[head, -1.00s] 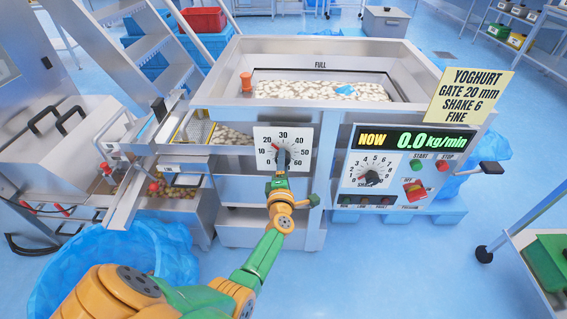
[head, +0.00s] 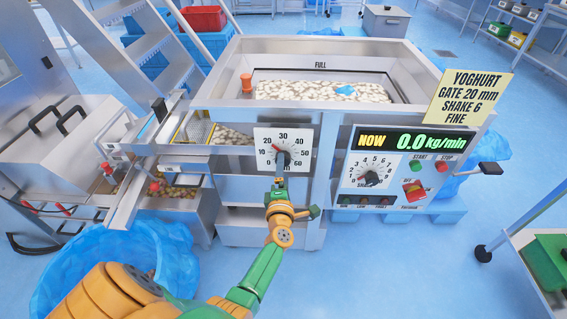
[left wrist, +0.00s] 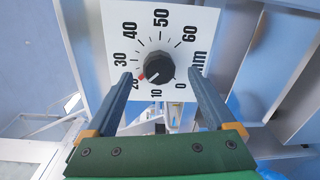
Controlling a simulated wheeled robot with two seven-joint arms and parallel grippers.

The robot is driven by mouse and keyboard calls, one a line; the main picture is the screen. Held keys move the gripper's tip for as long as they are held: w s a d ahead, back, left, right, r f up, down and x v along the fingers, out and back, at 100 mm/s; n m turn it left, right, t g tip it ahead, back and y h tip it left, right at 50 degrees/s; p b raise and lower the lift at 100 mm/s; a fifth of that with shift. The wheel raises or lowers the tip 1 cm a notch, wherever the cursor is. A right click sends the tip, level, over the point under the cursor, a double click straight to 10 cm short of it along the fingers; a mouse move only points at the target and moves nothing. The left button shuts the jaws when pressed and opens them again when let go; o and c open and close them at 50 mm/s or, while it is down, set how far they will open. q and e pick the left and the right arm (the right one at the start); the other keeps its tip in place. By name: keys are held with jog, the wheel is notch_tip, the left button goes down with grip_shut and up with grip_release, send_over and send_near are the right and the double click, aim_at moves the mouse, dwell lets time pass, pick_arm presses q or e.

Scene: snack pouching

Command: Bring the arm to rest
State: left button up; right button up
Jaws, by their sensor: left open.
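My left arm (head: 262,268) comes in from the lower left, orange and green, and my left gripper (head: 279,184) is just below and in front of the gate dial. In the left wrist view the left gripper (left wrist: 166,98) is open, with its two fingers apart and nothing between them. The round black gate knob (left wrist: 158,67) lies beyond the fingertips, and its red mark points near 20. The gate dial plate (head: 296,137) is white with numbers up to 60. My right gripper is not in view.
The hopper (head: 215,92) holds pale pieces and a blue scrap. The control panel (head: 400,180) reads 0.0 kg/min. A yellow sign (head: 470,95) says yoghurt, gate 20 mm, shake 6, fine. A blue-lined bin (head: 180,255) stands at lower left.

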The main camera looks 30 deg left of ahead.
pick_arm(q)
jog(key=v, duration=0.4)
